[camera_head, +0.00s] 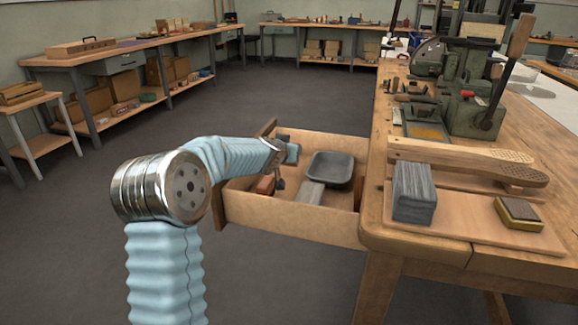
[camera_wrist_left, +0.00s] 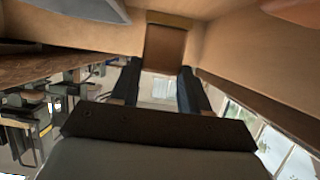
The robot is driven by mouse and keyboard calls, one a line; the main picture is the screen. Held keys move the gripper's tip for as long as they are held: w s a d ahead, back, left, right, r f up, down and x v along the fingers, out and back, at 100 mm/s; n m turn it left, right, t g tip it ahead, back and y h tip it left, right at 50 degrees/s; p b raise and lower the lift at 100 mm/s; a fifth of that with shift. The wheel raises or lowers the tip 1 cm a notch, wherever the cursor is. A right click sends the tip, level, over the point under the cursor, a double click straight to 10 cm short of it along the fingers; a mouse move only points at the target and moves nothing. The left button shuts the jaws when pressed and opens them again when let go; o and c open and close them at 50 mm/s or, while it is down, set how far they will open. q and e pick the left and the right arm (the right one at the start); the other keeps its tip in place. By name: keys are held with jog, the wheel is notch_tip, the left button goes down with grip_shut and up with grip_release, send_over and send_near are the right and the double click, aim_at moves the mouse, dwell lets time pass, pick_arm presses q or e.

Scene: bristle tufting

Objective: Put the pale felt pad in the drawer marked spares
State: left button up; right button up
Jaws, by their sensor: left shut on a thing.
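The open drawer (camera_head: 290,221) juts from the left side of the workbench; no "spares" marking is readable. In the left wrist view the left gripper (camera_wrist_left: 160,70) is shut on a brown pad-like piece with a tan edge (camera_wrist_left: 166,48). I cannot tell whether this is the pale felt pad; the head view does not show it clearly. Another pad (camera_head: 518,213), dark on top with a yellowish body, lies on the bench. My right gripper is not in view.
The drawer also holds a dark tray (camera_head: 333,170), a grey block (camera_head: 311,193) and a reddish-brown block (camera_head: 265,185). On the bench are a taller grey block (camera_head: 413,191), a wooden paddle-shaped piece (camera_head: 460,160) and a green machine (camera_head: 475,100). The floor left is clear.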

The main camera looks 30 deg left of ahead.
aim_at(289, 178)
pick_arm(q)
jog(key=f+b, duration=0.1)
jog(key=f, duration=0.1)
jog(key=f+b, duration=0.1)
jog(key=f, duration=0.1)
jog(key=shift+w+a+b, duration=0.2)
jog(key=shift+w+b, duration=0.05)
jog(key=shift+b, duration=0.05)
jog(key=shift+r, duration=0.15)
jog(key=o, duration=1.1)
jog(key=shift+o, duration=0.2)
jog(key=shift+s+r, duration=0.1)
jog(key=v, duration=0.7)
jog(key=shift+s+d, duration=0.15)
